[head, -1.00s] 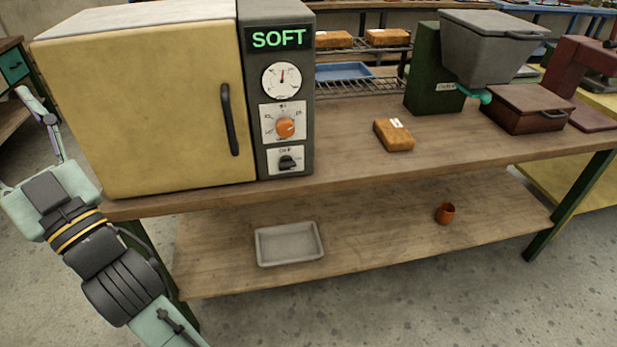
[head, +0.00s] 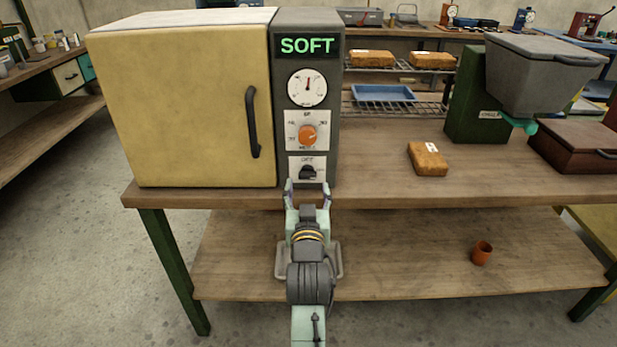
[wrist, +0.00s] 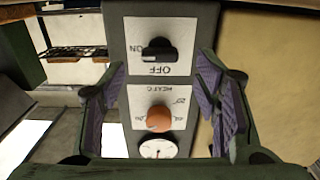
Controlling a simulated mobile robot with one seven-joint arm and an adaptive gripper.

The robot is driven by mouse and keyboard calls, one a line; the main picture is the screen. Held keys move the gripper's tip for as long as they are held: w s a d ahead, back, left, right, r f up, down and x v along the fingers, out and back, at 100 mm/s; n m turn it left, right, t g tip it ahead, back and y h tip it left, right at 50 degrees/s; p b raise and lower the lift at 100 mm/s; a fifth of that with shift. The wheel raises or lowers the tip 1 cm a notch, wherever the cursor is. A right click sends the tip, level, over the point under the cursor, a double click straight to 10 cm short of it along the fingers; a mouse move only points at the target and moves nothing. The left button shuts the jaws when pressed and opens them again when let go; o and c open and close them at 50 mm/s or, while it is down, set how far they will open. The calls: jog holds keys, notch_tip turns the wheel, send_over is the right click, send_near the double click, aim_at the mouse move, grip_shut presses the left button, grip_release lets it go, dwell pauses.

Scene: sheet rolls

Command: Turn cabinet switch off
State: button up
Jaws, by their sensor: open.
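The cream cabinet (head: 190,110) stands on the bench, with a grey control panel on its right side. The black cabinet switch (head: 308,172) is at the bottom of the panel, partly hidden by my gripper in the head view. In the wrist view the switch (wrist: 158,50) appears upside down, on a white plate marked ON and OFF. My gripper (head: 307,187) is in front of the panel, just below the switch in the head view. Its fingers are spread and empty, showing at both sides of the panel in the wrist view (wrist: 160,90). I cannot tell any contact.
Above the switch are an orange knob (head: 308,135), a round dial (head: 307,87) and a lit SOFT display (head: 307,46). The black door handle (head: 253,122) is close on the left. A brown block (head: 428,158) lies on the bench to the right.

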aim_at(308, 178)
jog(key=w+p, duration=0.1)
jog(key=w, duration=0.4)
jog(key=shift+w+r, duration=0.1)
jog(key=shift+c, duration=0.6)
jog(key=c, duration=1)
